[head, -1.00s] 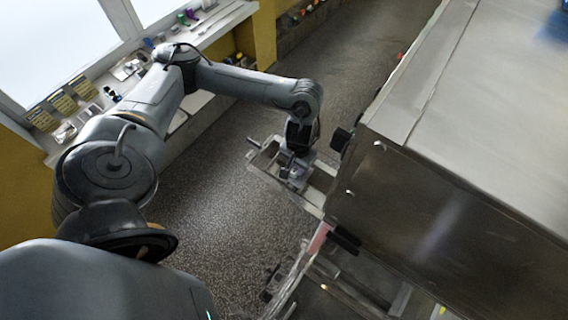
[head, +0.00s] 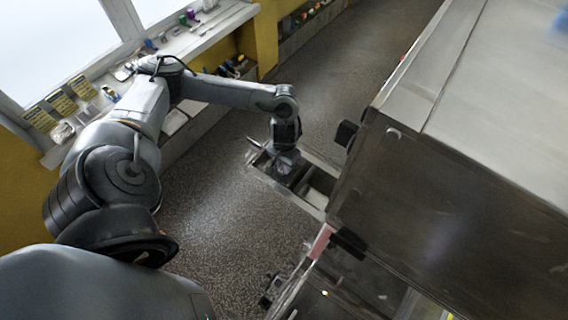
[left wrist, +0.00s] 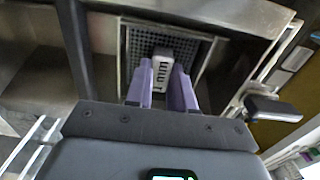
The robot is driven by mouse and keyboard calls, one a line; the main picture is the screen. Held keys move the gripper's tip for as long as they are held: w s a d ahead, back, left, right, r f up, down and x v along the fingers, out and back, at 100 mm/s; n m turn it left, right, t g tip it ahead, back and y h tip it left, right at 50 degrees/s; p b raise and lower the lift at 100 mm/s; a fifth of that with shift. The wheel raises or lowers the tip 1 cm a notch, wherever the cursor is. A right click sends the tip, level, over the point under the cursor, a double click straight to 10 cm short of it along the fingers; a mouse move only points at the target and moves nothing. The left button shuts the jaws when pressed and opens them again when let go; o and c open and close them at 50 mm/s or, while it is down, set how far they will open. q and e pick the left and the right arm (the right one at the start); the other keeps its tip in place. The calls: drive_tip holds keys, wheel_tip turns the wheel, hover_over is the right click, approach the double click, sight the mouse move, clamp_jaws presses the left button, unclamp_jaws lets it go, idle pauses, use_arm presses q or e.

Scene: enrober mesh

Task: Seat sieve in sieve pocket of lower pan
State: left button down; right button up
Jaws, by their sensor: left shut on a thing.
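My left gripper (head: 284,160) is over the lower pan (head: 317,203), a metal tray that sticks out from the machine. In the left wrist view, the purple fingers of my left gripper (left wrist: 161,76) are shut on the pale slotted grip of the sieve (left wrist: 162,68). The sieve's dark square mesh (left wrist: 197,50) lies beyond the fingers, inside a light metal frame. I cannot tell whether the sieve rests fully in the pocket or is slightly above it. The wrist hides the near part. My right gripper is not in view.
The large steel machine housing (head: 430,210) stands close on the right of the pan. A dark knob (head: 346,134) juts out beside the pan. A shelf (head: 175,118) with small items runs along the left wall. The floor left of the pan is clear.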

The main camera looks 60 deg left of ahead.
use_arm(q)
drive_tip(key=shift+f, duration=0.1)
drive_tip(key=c, duration=1)
unclamp_jaws()
drive_tip(key=shift+r, duration=0.4)
wheel_tip(320, 180, up, 4)
drive_tip(key=shift+w+f+b, duration=0.1)
drive_tip(key=shift+b, duration=0.2)
drive_tip(key=shift+r+p, duration=2)
drive_tip(key=shift+r, duration=1.8)
